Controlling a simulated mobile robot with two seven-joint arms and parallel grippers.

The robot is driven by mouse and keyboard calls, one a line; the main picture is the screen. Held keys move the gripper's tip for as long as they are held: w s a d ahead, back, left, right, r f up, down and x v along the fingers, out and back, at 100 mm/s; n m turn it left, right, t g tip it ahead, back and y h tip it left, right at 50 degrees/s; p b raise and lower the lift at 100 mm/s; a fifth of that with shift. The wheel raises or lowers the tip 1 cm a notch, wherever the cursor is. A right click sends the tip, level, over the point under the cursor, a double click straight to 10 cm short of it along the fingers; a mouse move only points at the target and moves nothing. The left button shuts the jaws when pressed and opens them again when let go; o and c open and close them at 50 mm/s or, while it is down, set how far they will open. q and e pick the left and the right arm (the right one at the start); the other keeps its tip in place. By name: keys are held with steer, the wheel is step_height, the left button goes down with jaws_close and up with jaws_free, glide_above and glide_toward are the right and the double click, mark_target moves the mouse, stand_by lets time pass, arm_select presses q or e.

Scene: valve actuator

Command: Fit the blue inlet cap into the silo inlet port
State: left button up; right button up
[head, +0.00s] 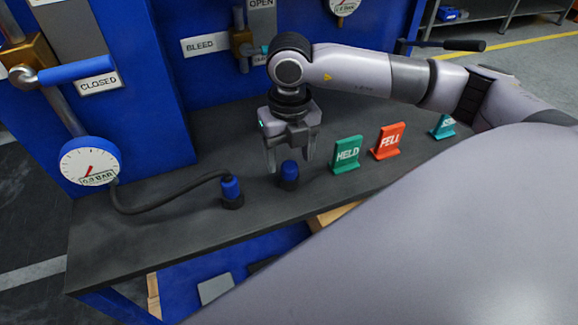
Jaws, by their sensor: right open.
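The cap's top shows between the fingertips. I cannot tell whether they touch it. A second blue piece (231,188) with a black cable stands in a black base to the left. No silo inlet port can be made out for certain. My left gripper is not in view.
Green HELD (347,153) and red FELL (388,141) signs stand right of the cap, with a teal sign (442,127) beyond. A gauge (90,161) and blue-handled valve (75,71) are at left. The bench's front left (130,240) is clear.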

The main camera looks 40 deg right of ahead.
mark_target(289, 165)
steer(key=shift+f, duration=1.55)
steer(key=c, duration=1.1)
steer(key=shift+r, duration=0.1)
steer(key=shift+c, duration=0.2)
